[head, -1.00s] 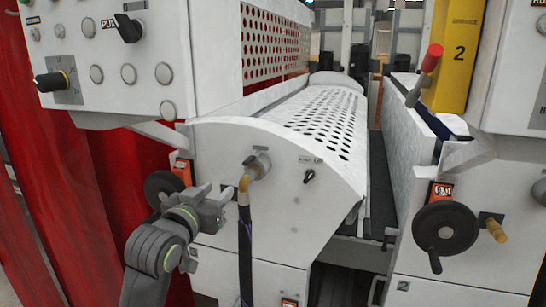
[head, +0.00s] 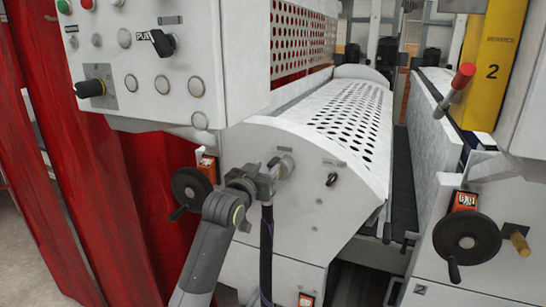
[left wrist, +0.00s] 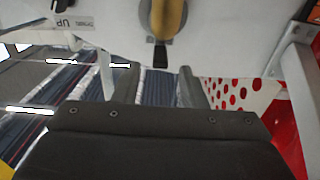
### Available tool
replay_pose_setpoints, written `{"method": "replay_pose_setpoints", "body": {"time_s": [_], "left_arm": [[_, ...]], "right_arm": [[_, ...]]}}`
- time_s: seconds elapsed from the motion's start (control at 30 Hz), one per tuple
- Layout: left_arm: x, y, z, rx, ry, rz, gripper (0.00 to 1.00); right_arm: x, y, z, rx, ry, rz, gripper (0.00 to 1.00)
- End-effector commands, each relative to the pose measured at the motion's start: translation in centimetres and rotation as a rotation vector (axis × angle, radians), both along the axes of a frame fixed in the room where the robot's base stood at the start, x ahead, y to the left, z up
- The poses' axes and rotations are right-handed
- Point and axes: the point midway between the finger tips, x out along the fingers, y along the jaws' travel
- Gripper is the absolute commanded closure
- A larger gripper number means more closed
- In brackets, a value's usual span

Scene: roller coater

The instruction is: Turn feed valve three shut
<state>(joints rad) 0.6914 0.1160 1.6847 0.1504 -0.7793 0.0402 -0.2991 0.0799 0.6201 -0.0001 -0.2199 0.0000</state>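A round metal fitting (head: 284,164) sits on the white end panel, with a dark hose (head: 266,245) hanging below it. My left gripper (head: 272,177) is at this fitting and covers its brass elbow in the head view. In the left wrist view the brass elbow (left wrist: 169,16) shows at the top, with a short black lever (left wrist: 160,56) just below it. The left gripper (left wrist: 158,78) shows there with its fingers apart on either side of the lever, nothing visibly clamped. I cannot read a valve number. My right gripper is out of view.
A small black switch (head: 332,180) is right of the fitting. A black handwheel (head: 190,188) is close left of my left arm; another handwheel (head: 467,240) is at the right. A button panel (head: 150,60) overhangs at upper left, beside red curtains (head: 60,150).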

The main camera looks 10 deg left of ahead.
Motion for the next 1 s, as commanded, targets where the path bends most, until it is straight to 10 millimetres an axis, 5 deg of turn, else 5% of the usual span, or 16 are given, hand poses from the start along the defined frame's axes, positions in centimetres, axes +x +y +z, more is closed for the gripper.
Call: {"method": "replay_pose_setpoints", "body": {"time_s": [0.43, 0.9, 1.0], "left_arm": [[4.7, -0.9, 0.2, 0.001, 0.0, 0.0, 0.62], [5.4, -1.0, 0.0, 0.001, -0.001, 0.0, 0.62], [5.4, -1.0, 0.0, 0.001, -0.001, 0.0, 0.75]], "right_arm": [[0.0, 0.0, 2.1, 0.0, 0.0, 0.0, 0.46], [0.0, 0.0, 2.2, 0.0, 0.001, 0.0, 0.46], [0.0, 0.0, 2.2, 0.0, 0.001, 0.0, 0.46]]}}
